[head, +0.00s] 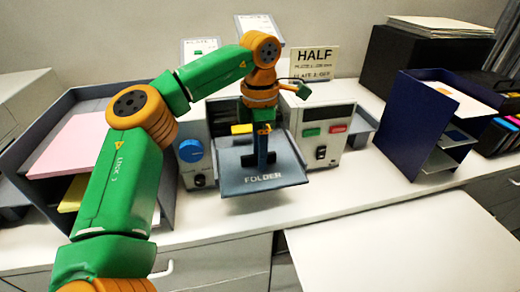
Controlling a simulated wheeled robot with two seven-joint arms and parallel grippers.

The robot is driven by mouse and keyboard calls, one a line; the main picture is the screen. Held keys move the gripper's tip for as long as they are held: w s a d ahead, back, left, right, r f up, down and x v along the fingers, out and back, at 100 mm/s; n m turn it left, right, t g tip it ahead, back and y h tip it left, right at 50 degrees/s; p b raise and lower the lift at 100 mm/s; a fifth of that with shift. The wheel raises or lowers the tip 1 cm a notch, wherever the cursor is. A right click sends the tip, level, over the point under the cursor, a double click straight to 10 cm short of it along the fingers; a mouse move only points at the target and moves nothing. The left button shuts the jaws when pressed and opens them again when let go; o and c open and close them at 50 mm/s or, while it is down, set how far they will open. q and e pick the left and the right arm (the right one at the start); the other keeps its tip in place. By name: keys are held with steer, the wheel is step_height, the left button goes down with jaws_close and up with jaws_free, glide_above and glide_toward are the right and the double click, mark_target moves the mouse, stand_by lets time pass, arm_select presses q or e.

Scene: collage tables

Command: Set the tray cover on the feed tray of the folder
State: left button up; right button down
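The folder (322,130) is a grey machine on the counter, with a blue knob at its left and green and red buttons at its right. A blue-grey plate lettered FOLDER (290,176) juts out from its middle. A dark blue upright handle (263,150) with a wider foot stands over this plate and appears to belong to the tray cover. My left gripper (262,129) points down at the handle's top and looks shut on it. I cannot tell where cover and feed tray divide, or whether they touch. My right gripper is out of view.
A grey shelf unit (171,190) with pink and yellow paper stands at the left. A navy sorter (405,130) stands at the right, before a black box (425,62). A HALF sign (314,62) stands behind the folder. The counter right of the folder is mostly clear.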

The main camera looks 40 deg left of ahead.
arm_select(q)
steer(key=shift+w+r, duration=0.1)
steer(key=shift+r, duration=0.3)
step_height(320, 180, up, 6)
steer(key=shift+r, duration=0.2)
steer(key=shift+f, duration=0.1)
